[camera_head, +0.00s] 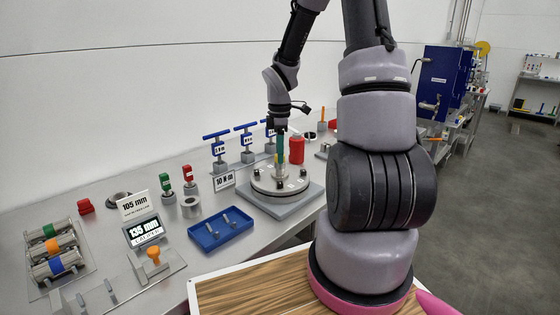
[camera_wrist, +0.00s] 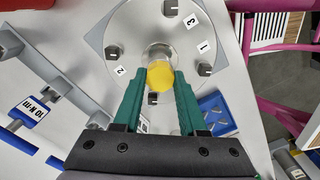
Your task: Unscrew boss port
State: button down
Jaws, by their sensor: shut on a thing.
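The boss port stands upright at the centre of a round grey flange (camera_head: 265,184). In the wrist view its yellow top (camera_wrist: 160,76) sits between my teal fingers, above a metal neck (camera_wrist: 158,52). My gripper (camera_head: 280,160) points down over the flange and is shut on the boss port; in the wrist view my gripper (camera_wrist: 148,66) has one finger on each side of it. The flange shows in the wrist view (camera_wrist: 135,35) with bolts around its rim and number labels 1, 2 and 3. The port's lower threads are hidden.
A blue tray (camera_head: 220,231) with small metal parts lies in front of the flange. A red cylinder (camera_head: 297,150) stands close behind my gripper. A wooden-topped surface (camera_head: 255,290) is nearest.

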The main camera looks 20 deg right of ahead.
jog(key=c, duration=0.7)
grip_release()
jog(key=shift+c, duration=0.2)
